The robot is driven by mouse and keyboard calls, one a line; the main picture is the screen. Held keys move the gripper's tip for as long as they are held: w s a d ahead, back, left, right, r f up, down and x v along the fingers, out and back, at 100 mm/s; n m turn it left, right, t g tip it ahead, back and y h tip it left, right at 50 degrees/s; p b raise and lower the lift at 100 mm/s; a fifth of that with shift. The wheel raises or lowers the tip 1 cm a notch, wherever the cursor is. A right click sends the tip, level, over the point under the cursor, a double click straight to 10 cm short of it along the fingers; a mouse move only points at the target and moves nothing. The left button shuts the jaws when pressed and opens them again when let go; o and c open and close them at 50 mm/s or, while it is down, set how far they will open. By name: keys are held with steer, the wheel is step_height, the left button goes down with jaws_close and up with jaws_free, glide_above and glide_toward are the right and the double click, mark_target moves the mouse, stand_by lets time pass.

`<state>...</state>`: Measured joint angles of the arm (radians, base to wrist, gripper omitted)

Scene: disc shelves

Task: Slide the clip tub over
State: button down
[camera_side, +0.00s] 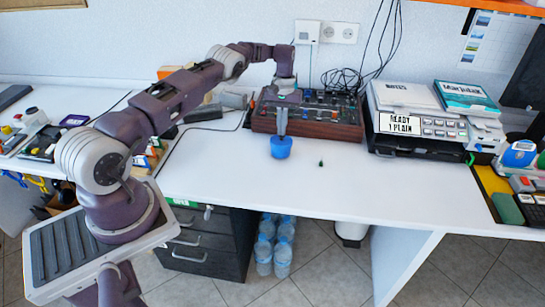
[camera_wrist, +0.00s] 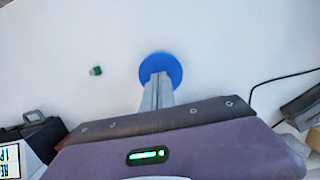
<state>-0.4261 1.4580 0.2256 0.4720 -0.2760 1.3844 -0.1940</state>
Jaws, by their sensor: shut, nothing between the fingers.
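A small blue tub (camera_side: 281,149), the likely clip tub, stands upright on the white table. It shows as a blue round shape in the wrist view (camera_wrist: 160,62). My gripper (camera_side: 281,133) points straight down with its fingers together and nothing between them. Its fingertips (camera_wrist: 158,78) overlap the tub's top in both views. I cannot tell whether they touch it or reach inside it. A small dark green object (camera_side: 321,163) lies on the table to the right of the tub; it is left of the tub in the wrist view (camera_wrist: 96,71).
A brown-cased device with knobs (camera_side: 306,129) stands behind the tub. A printer (camera_side: 420,125) is at the right back. Black cables (camera_side: 352,82) lie by the wall. The table front and right of the tub is largely clear up to its front edge.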

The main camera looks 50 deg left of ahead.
steer(key=shift+s+a+f, duration=0.1)
steer(key=shift+s+f, duration=0.15)
steer(key=shift+f, duration=0.35)
step_height(320, 180, up, 11)
steer(key=m+t+y, duration=0.2)
steer(key=m+y, duration=0.2)
steer(key=m, duration=2.3)
glide_toward(281, 147)
steer(key=s+a+r, duration=0.2)
steer(key=s+r, duration=0.1)
steer(key=s, duration=0.1)
steer(key=s+d+m+t+h, duration=0.1)
steer(key=s+d+m, duration=0.2)
steer(key=d+m, duration=0.45)
steer(key=shift+m, duration=0.75)
steer(key=x, duration=0.3)
steer(key=a+x, duration=0.1)
steer(key=x, duration=0.6)
steer(key=shift+w+a+r, duration=0.1)
steer(key=shift+w+a, duration=0.1)
steer(key=shift+a, duration=0.2)
steer(key=w+a, duration=0.2)
steer(key=shift+w+a+f, duration=0.2)
steer(key=shift+w, duration=0.05)
steer(key=shift+w+a, duration=0.25)
steer(key=shift+w, duration=0.05)
